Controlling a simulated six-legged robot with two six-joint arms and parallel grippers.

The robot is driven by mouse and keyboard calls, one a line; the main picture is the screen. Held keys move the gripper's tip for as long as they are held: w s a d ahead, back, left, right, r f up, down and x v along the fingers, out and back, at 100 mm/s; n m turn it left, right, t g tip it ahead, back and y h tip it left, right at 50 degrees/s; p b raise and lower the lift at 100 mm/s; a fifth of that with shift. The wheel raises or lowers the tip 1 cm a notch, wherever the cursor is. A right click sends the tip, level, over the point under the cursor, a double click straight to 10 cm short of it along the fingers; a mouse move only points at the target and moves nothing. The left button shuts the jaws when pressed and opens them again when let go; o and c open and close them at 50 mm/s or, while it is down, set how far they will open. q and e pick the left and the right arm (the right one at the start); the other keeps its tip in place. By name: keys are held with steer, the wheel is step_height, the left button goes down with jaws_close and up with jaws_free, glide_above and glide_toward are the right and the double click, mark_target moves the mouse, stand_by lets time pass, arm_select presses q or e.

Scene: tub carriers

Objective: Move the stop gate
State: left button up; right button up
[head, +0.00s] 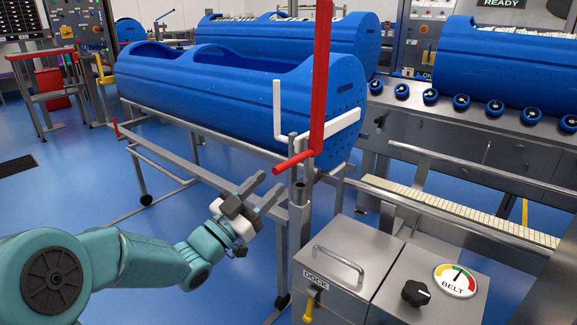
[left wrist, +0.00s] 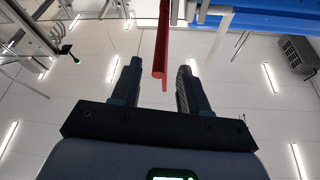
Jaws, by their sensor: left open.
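The stop gate shows in the head view as a tall red upright bar (head: 320,80) with a white bracket (head: 338,127) and a red horizontal handle (head: 295,161) at its lower end. It stands in front of the end of a blue tub. My left gripper (head: 268,188) is open, just left of and below the handle's tip. In the left wrist view the red handle (left wrist: 162,62) shows between the two open fingers (left wrist: 155,82), and no finger visibly touches it. My right gripper is in neither view.
A blue tub (head: 215,90) lies on a metal rack (head: 215,182) behind the gate. A steel console with a DOCK box (head: 335,262) and a BELT knob (head: 415,293) stands at the front right. A conveyor (head: 465,220) runs to the right. Blue floor is open at left.

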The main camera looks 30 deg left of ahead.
mark_target(288, 161)
arm_select(q)
steer(key=x, duration=0.7)
steer(key=shift+w+r+b, duration=0.1)
steer(key=shift+w+b, duration=0.2)
jaws_close()
